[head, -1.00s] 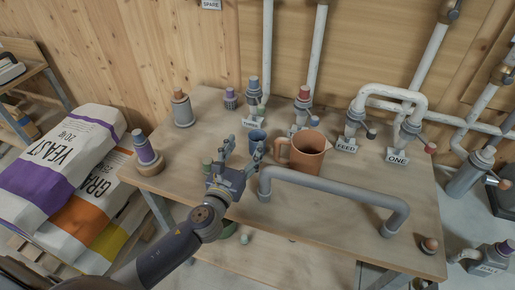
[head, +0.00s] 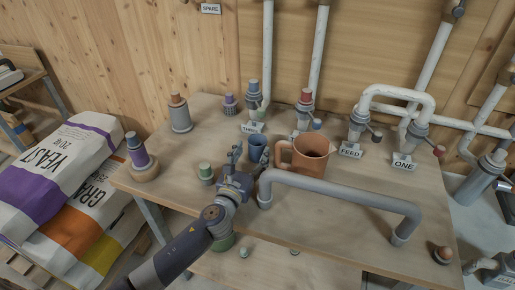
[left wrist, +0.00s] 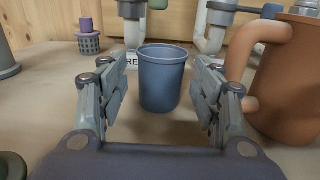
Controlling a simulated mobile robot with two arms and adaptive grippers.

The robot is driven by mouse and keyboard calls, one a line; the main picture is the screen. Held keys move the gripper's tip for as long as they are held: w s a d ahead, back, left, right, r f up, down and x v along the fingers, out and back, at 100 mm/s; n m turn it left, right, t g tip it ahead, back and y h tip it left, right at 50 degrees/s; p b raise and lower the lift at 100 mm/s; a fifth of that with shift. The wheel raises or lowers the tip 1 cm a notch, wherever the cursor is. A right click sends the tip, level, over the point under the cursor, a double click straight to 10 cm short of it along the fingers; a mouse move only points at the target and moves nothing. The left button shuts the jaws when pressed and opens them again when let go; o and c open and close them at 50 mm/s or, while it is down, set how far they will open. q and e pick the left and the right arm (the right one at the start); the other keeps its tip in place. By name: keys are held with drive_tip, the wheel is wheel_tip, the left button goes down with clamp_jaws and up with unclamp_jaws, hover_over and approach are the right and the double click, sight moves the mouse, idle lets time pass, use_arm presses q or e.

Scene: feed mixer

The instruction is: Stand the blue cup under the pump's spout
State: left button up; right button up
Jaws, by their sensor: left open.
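The blue cup (head: 257,146) stands upright on the wooden table, left of the brown jug (head: 312,158). My left gripper (head: 249,155) is open just in front of it. In the left wrist view the cup (left wrist: 162,82) shows between the two spread fingers (left wrist: 163,92), with a gap on either side. I cannot tell whether the fingertips reach past its near wall. The cup looks empty in the head view, though its inside is small. I cannot tell which fitting is the pump or where its spout is. My right gripper is not in view.
The grey bent pipe (head: 340,192) runs close to the right of my gripper. Labelled pipe fittings stand behind, with tags such as FEED (head: 350,150) and ONE (head: 404,162). A green-topped container (head: 206,174) is close left. The table's left part has bare room.

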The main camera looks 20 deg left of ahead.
sight(257, 144)
use_arm(q)
drive_tip(key=w, duration=0.5)
drive_tip(key=shift+w+d+f, duration=0.1)
drive_tip(key=shift+d, duration=0.1)
drive_tip(key=c, duration=0.7)
